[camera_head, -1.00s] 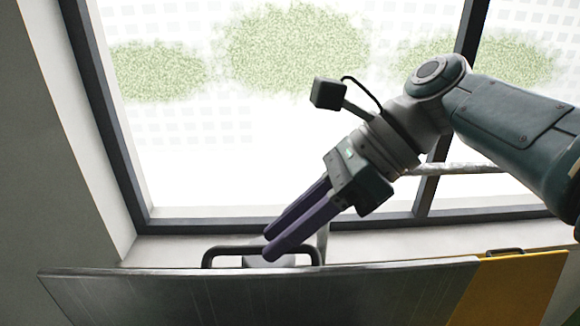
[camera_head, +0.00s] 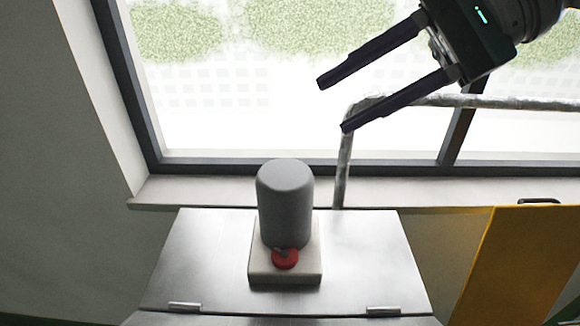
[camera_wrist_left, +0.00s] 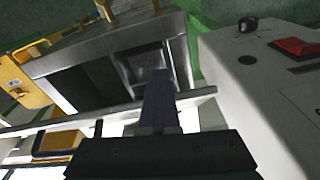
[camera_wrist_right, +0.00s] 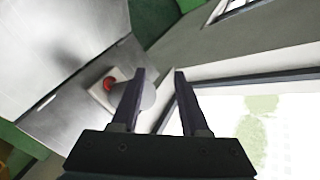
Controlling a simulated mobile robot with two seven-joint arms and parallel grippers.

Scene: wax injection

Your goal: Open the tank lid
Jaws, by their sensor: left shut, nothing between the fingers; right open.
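The tank's metal top (camera_head: 215,250) carries a grey cylinder (camera_head: 285,200) on a pale block with a red knob (camera_head: 285,259). Two hinges (camera_head: 383,311) sit along its near edge; only a strip of the lid (camera_head: 280,321) shows beyond them. A larger metal plate, seemingly the lid (camera_wrist_right: 60,40), shows in the right wrist view; its exact angle is unclear. My right gripper (camera_head: 332,104) is open and empty, above and beyond the tank top, clear of it. My left gripper (camera_wrist_left: 161,75) is shut and empty, seen only in its wrist view.
A window with a dark frame (camera_head: 300,165) and a pipe (camera_head: 343,165) stand behind the tank. A yellow panel (camera_head: 520,260) with a dark handle is at right. A pale box with a red switch (camera_wrist_left: 298,47) is right of my left gripper.

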